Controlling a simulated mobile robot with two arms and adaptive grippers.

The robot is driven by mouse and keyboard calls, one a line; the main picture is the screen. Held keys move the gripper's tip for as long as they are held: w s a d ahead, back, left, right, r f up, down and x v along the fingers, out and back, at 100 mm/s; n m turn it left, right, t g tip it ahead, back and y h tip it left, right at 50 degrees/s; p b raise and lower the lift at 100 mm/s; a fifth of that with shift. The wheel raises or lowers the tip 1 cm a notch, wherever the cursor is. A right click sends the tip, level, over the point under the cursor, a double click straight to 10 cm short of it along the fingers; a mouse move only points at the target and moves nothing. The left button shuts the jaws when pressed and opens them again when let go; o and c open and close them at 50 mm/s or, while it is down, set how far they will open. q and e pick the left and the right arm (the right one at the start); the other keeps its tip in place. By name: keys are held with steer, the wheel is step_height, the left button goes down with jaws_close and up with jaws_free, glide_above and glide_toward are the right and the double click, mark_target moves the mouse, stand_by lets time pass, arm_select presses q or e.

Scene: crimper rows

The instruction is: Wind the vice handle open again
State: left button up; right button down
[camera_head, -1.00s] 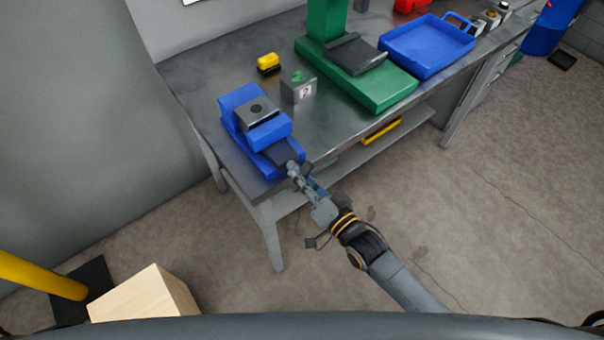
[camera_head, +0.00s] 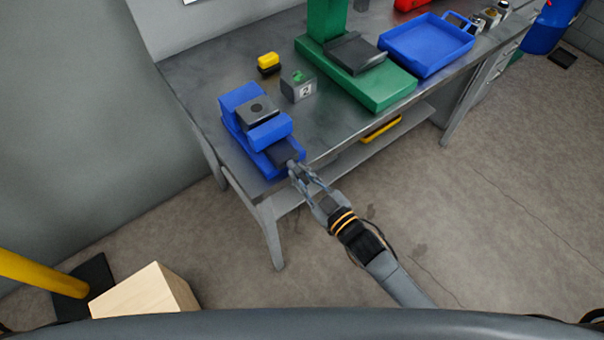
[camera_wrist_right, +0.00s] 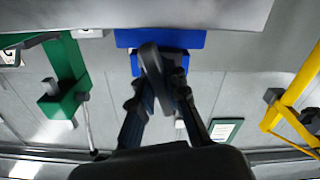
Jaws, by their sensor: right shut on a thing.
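The blue vice (camera_head: 242,104) stands on the near left corner of the metal workbench, with a dark block between its jaws. Its front end, where the handle is, points toward my right arm. My right gripper (camera_head: 296,170) is at that front end, just past the bench edge, and is shut on the vice handle. In the right wrist view the dark handle bar (camera_wrist_right: 154,72) lies tilted between the fingers, with the blue vice (camera_wrist_right: 190,39) behind it. The gripper hides part of the handle in the head view. My left gripper is not in view.
A green press (camera_head: 372,84) and a blue tray (camera_head: 428,50) are further right. A wooden box (camera_head: 145,292) is on the floor, lower left.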

steer(key=n, duration=0.5)
steer(key=shift+n+b, duration=0.3)
steer(key=shift+b, duration=0.05)
steer(key=n+b, duration=0.1)
steer(key=n, duration=0.3)
steer(key=shift+n, duration=0.4)
steer(key=c, duration=1.3)
jaws_free()
steer(key=shift+s+d, duration=0.1)
steer(key=shift+s, duration=0.05)
steer(key=v, duration=1.1)
steer(key=shift+s+d, duration=0.2)
steer(key=shift+s, duration=0.1)
